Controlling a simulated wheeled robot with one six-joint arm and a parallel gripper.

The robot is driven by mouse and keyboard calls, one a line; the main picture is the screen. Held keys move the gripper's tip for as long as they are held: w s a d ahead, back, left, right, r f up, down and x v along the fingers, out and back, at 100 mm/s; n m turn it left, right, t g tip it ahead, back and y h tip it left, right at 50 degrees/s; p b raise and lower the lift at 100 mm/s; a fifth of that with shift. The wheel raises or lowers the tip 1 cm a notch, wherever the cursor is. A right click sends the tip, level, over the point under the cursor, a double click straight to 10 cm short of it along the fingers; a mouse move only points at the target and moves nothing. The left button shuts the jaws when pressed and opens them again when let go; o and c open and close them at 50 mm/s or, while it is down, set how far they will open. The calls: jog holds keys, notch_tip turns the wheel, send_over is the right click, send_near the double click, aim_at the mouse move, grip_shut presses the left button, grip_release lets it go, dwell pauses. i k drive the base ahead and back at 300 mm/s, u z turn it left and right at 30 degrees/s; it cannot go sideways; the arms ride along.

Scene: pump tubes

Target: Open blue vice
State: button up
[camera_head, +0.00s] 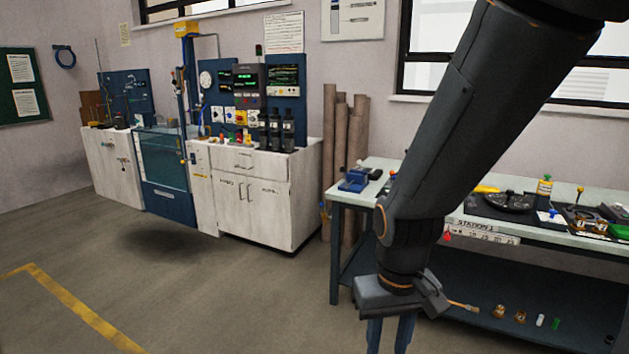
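The blue vice (356,180) sits on the left end of the workbench top (375,163), near its corner. It is small in the view, and I cannot tell how its jaws stand. My gripper (390,346) hangs at the bottom of the view, pointing down, in front of the bench and well below the vice. Its two blue fingers are apart with a gap between them, so it looks open. The fingertips are cut off by the lower edge of the view. The gripper is not touching the vice. My arm hides the middle of the bench.
Dark items lie beside the vice. The lower shelf (480,269) holds a brush (463,306) and small parts. White cabinets (262,197) stand left, brown rolls (350,130) between. The floor at left is clear.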

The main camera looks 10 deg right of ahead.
aim_at(342, 169)
jog(key=u, duration=0.55)
jog(key=i, duration=2)
jog(key=z, duration=0.95)
jog(key=i, duration=0.75)
jog(key=z, duration=1.25)
jog(key=i, duration=0.75)
